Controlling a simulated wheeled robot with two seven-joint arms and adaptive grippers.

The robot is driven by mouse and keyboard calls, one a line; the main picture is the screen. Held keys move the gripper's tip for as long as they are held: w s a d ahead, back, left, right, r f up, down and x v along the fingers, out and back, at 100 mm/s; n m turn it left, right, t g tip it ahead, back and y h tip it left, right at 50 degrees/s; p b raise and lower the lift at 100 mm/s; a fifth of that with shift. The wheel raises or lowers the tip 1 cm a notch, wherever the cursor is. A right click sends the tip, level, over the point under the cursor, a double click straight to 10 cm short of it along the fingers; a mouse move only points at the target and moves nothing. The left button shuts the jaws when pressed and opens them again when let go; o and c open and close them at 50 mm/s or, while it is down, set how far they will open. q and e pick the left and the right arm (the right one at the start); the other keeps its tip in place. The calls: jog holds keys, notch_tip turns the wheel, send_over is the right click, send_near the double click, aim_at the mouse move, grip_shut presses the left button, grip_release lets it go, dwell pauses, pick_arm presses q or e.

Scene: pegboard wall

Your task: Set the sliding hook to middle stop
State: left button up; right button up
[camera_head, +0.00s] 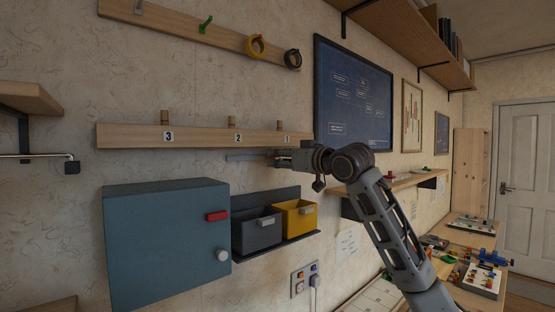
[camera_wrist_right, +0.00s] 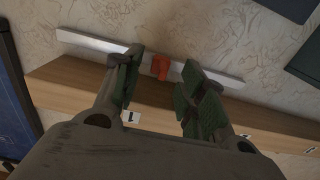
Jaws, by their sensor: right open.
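The sliding hook (camera_wrist_right: 160,67) is a small red piece on a pale straight rail (camera_wrist_right: 215,77) in the right wrist view. It sits between the two spread fingers of my right gripper (camera_wrist_right: 165,74); I cannot tell whether they touch it. In the head view the rail (camera_head: 242,157) runs under a wooden board (camera_head: 200,137) with labels 3 (camera_head: 168,135), 2 (camera_head: 238,138) and 1 (camera_head: 287,139), left to right. My right gripper (camera_head: 275,158) is at the rail's right part, below label 1, and hides the hook there. My left gripper is out of view.
Below the rail are a blue-grey cabinet (camera_head: 160,240) with a red handle, a dark bin (camera_head: 256,234) and a yellow bin (camera_head: 296,218). A board with hooks and tape rolls (camera_head: 200,28) is above. A blue poster (camera_head: 352,95) hangs right.

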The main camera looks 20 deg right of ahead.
jog(key=v, duration=0.9)
jog(key=shift+s+d, duration=0.1)
jog(key=shift+s, duration=0.05)
dwell(0.5)
